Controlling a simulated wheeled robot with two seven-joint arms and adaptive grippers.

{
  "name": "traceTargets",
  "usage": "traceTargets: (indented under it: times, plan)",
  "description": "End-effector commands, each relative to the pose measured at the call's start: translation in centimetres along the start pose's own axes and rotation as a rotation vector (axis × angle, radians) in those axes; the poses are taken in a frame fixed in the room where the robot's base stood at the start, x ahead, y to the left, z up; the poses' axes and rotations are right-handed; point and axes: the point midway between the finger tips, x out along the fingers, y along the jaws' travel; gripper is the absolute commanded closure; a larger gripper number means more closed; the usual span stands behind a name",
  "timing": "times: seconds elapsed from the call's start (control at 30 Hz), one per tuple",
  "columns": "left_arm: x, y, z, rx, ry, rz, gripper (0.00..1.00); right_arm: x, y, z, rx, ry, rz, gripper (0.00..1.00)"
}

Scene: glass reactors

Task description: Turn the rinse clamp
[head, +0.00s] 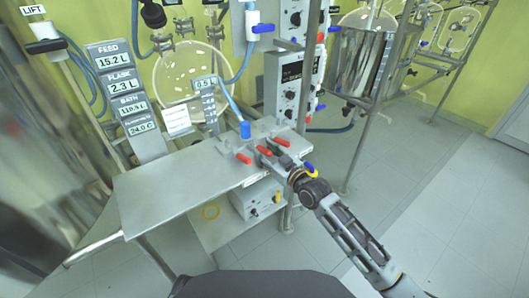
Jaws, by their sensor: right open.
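Several small red-handled clamps sit along the right part of the steel bench: a left red handle (244,158), a middle red handle (265,151) and a right red handle (281,141). Their labels are too small to read, so I cannot tell which is the rinse clamp. My right gripper (286,161) is open at the bench's right edge, just below and right of the middle and right handles. I cannot tell whether it touches any handle. My left gripper is out of view.
The steel bench (165,190) is bare on its left and front. A blue-capped hose end (245,131) stands behind the handles. A control box (257,198) sits on the lower shelf. A metal frame post (366,125) rises to the right, with open floor (440,200) beyond.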

Motion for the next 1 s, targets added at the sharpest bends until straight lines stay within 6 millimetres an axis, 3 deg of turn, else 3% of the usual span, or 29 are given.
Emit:
traceTargets:
  times: [0.47,0.8,1.0]
  plan:
    - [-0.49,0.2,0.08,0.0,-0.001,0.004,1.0,0.7,-0.02,-0.02,0.0,0.0,0.0,0.58]
    - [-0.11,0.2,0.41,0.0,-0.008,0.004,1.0,0.68,-0.02,-0.01,0.0,0.0,0.0,1.0]
    - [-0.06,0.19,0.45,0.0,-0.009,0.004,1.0,0.68,-0.01,0.0,0.0,0.0,0.0,1.0]
